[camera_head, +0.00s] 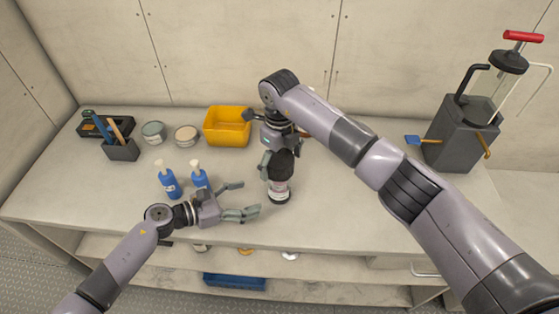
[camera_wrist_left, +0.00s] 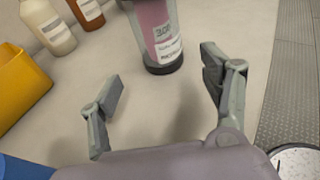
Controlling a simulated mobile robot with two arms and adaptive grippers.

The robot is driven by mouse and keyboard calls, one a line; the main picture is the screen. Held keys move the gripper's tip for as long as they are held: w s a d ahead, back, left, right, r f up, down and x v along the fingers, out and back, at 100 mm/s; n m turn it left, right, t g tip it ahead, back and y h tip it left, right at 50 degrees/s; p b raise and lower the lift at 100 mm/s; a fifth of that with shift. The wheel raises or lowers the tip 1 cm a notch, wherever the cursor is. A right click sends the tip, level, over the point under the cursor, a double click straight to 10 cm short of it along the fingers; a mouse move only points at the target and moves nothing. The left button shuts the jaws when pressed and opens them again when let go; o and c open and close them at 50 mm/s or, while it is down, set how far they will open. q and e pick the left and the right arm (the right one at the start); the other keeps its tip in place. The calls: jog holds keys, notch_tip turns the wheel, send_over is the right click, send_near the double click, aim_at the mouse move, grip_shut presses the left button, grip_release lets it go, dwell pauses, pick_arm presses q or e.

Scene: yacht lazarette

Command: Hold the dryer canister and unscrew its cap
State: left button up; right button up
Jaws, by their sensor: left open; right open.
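The dryer canister (camera_head: 279,190) stands upright on the counter, clear-sided with pink filling, a white label and a dark base. Its dark cap (camera_head: 282,163) is on top, partly hidden by my right gripper. My right gripper (camera_head: 280,153) points down from above with its open fingers at the cap; I cannot tell whether they touch it. My left gripper (camera_head: 250,199) is open and empty, low over the counter just left of the canister. In the left wrist view the canister's lower part (camera_wrist_left: 160,35) stands beyond the open fingers (camera_wrist_left: 160,72); its top is out of frame.
Two blue pump bottles (camera_head: 170,182) stand close behind my left gripper. A yellow bin (camera_head: 227,127), two round tins (camera_head: 154,132) and dark organizers (camera_head: 121,150) are farther back. A grey pump tank (camera_head: 460,135) stands far right. White (camera_wrist_left: 48,27) and amber (camera_wrist_left: 87,12) bottles stand behind the canister.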

aim_at(276, 190)
pick_arm(q)
jog(key=shift+w+d+f, duration=0.25)
jog(key=shift+w+d, duration=0.05)
jog(key=shift+d, duration=0.1)
jog(key=shift+x, duration=4.65)
jog(key=shift+f, duration=0.1)
jog(key=shift+c, duration=0.3)
jog(key=shift+a, duration=0.1)
jog(key=c, duration=0.9)
jog(key=shift+c, duration=0.2)
pick_arm(e)
jog(key=shift+c, duration=0.2)
